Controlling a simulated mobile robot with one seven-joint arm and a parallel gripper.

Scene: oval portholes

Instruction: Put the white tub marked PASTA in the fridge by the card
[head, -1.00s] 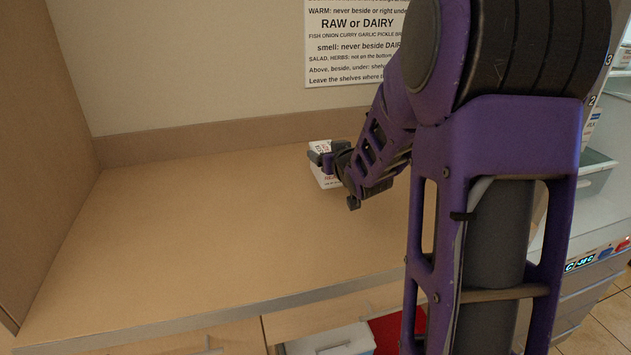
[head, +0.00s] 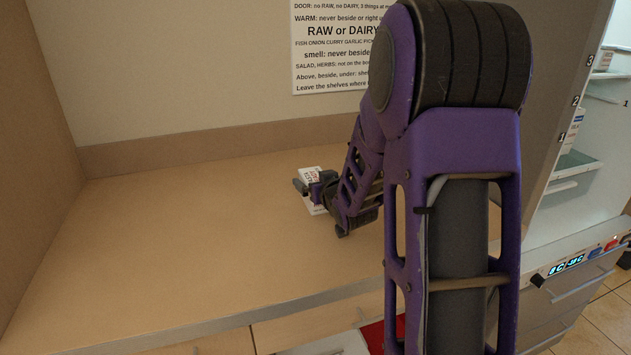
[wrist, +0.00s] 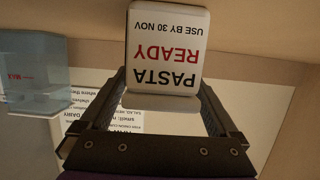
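The white tub marked PASTA READY, USE BY 30 NOV (wrist: 166,50) fills the upper middle of the wrist view, its lettering upside down. My gripper (wrist: 165,98) is shut on it, one dark finger along each side. In the head view the tub (head: 313,178) is small, tilted and partly hidden by my gripper (head: 318,190), over the counter. I cannot tell how far it is above the surface. The fridge (head: 585,205) stands at the right with its inside showing. The card (head: 335,75) hangs on the back wall, its right side hidden by my arm.
The counter (head: 180,240) is bare to the left. A red thing (head: 375,335) and a white lid (head: 335,345) show below the counter edge. My arm hides the middle right.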

